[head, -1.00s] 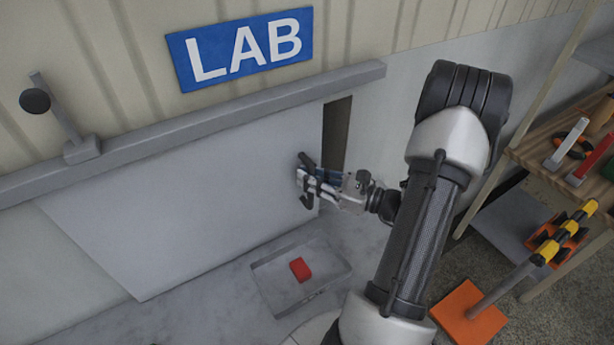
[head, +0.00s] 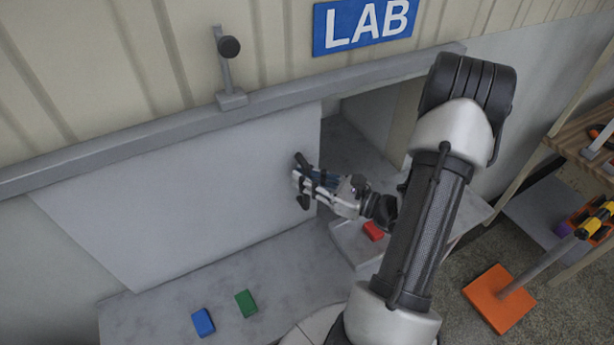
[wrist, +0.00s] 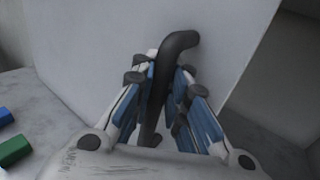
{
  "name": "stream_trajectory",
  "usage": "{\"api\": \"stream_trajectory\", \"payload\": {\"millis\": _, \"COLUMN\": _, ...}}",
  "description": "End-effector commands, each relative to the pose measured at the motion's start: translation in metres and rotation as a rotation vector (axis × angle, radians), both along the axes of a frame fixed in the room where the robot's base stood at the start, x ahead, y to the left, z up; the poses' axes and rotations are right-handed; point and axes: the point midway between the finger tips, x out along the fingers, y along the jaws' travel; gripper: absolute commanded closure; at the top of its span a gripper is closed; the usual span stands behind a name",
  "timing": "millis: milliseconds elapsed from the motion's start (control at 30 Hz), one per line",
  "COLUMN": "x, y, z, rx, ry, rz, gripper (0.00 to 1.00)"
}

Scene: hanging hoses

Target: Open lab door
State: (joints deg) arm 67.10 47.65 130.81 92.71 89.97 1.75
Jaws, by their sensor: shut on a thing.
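The lab door (head: 200,180) is a light grey sliding panel under a grey rail (head: 120,145). It stands partly open, with a gap to the right of its edge. A blue LAB sign (head: 364,22) is on the wall above. My gripper (head: 305,185) is at the door's right edge, shut on the dark door handle (wrist: 176,45). In the wrist view the handle runs between the blue-padded fingers (wrist: 165,95). The lower part of the handle is partly hidden by the fingers.
A red block (head: 373,231) lies on a grey tray below the opening. A blue block (head: 203,322) and a green block (head: 246,303) lie on the grey surface in front of the door. An orange-based stand (head: 500,298) and a shelf with tools (head: 580,140) are at the right.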

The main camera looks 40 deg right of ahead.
Motion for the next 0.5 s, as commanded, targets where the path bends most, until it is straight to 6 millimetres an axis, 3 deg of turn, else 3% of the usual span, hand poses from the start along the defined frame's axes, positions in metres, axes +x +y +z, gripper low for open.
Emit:
{"api": "stream_trajectory", "payload": {"millis": 267, "x": -0.0013, "y": 0.0027, "z": -0.0037, "rx": 0.004, "ry": 0.009, "rz": 0.005, "gripper": 1.00}}
{"api": "stream_trajectory", "payload": {"millis": 300, "x": -0.0013, "y": 0.0025, "z": -0.0038, "rx": 0.004, "ry": 0.009, "rz": 0.004, "gripper": 0.86}}
{"api": "stream_trajectory", "payload": {"millis": 500, "x": -0.0007, "y": 0.0016, "z": -0.0024, "rx": 0.003, "ry": 0.005, "rz": 0.003, "gripper": 0.73}}
